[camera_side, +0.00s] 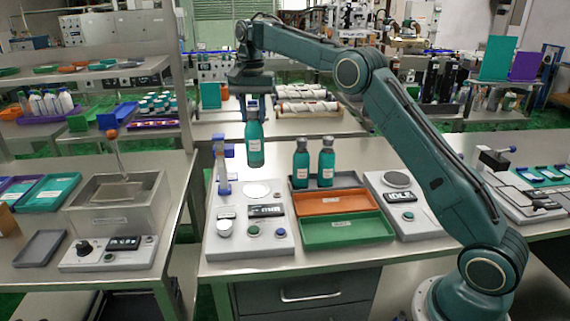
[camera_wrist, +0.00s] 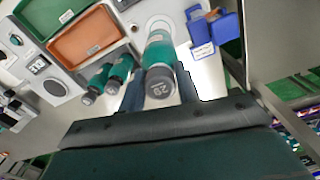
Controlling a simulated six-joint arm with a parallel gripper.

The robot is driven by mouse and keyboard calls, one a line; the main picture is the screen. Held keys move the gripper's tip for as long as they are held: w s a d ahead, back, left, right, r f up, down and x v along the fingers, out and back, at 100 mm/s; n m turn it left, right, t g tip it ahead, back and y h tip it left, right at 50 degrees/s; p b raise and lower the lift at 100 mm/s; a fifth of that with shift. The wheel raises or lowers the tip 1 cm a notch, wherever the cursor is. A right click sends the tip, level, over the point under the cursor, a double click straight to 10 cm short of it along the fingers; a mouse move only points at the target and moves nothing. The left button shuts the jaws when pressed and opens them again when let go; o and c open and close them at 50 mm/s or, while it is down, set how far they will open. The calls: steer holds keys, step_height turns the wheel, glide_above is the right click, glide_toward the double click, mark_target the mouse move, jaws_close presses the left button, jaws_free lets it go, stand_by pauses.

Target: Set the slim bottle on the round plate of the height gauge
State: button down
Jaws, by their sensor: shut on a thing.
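The slim bottle (camera_side: 255,150) is teal with a white label. My gripper (camera_side: 252,105) is shut on it near its top and holds it upright in the air. In the wrist view the bottle (camera_wrist: 159,52) shows its grey cap towards the camera, between the fingers of my gripper (camera_wrist: 158,88). The height gauge (camera_side: 278,246) is a light box with a blue-fitted post (camera_side: 223,168). Its white round plate (camera_side: 257,190) lies below the bottle, clear of it. In the wrist view the plate (camera_wrist: 156,20) is partly hidden by the bottle.
Two teal bottles (camera_side: 301,166) (camera_side: 326,164) stand at the grey tray (camera_side: 345,180), right of the held bottle. Orange (camera_side: 325,203) and green (camera_side: 347,231) trays lie in front. A second device (camera_side: 400,200) with a dark round plate stands right. The gauge's post rises close to the held bottle's left.

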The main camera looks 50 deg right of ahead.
mark_target(254, 140)
steer(key=shift+w, duration=0.1)
steer(key=shift+f, duration=4.05)
steer(key=c, duration=1)
jaws_free()
